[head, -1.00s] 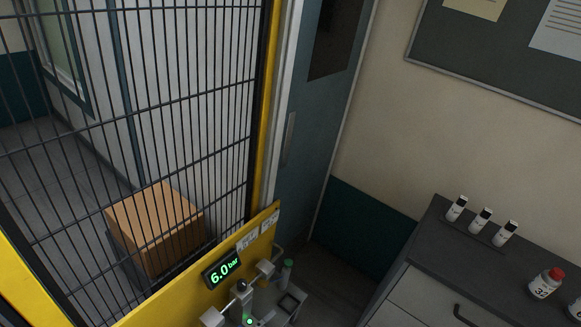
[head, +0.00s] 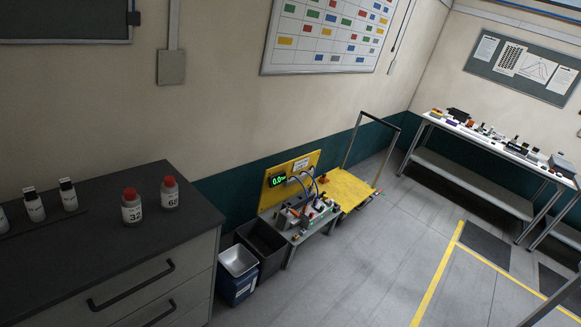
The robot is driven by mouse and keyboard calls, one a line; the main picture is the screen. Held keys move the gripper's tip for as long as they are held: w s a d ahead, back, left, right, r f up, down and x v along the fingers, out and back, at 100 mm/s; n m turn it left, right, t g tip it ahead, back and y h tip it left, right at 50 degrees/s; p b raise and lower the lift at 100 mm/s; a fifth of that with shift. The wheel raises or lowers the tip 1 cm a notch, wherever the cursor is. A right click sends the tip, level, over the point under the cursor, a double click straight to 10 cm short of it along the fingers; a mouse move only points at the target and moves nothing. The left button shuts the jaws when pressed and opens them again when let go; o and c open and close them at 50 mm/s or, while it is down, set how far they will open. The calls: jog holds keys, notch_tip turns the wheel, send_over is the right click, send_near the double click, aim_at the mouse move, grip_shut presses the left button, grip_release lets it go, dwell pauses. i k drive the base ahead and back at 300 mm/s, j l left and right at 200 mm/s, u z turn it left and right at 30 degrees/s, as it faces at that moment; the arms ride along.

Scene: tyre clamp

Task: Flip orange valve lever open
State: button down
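A low bench rig (head: 310,215) stands against the wall near the middle of the picture, with a yellow back panel, blue hoses and small fittings. Its green display (head: 277,181) appears to read 0.0. A small orange-red part (head: 323,178) shows at the rig's right side; it is too small to tell whether it is the valve lever or how it is turned. My gripper is not in view.
A grey drawer cabinet (head: 120,265) at left carries red-capped bottles 32 (head: 131,208) and 65 (head: 169,193). Bins (head: 238,262) stand between it and the rig. A yellow-topped cart (head: 348,188) adjoins the rig. A loaded table (head: 480,145) stands right. Floor in front is open.

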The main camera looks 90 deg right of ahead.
aim_at(293, 212)
jog(key=z, duration=2.85)
jog(key=i+z, duration=0.15)
jog(key=i, duration=0.5)
jog(key=i+z, duration=0.15)
jog(key=i, duration=0.5)
jog(key=i+j+z, duration=0.1)
jog(key=i, duration=0.5)
jog(key=i+j+z, duration=0.1)
jog(key=i+z, duration=0.15)
jog(key=i, duration=0.95)
jog(key=i+u, duration=0.5)
jog(key=i+l+u, duration=0.15)
jog(key=i+u, duration=0.3)
jog(key=i, duration=0.2)
jog(key=i+u, duration=0.4)
jog(key=k, duration=0.05)
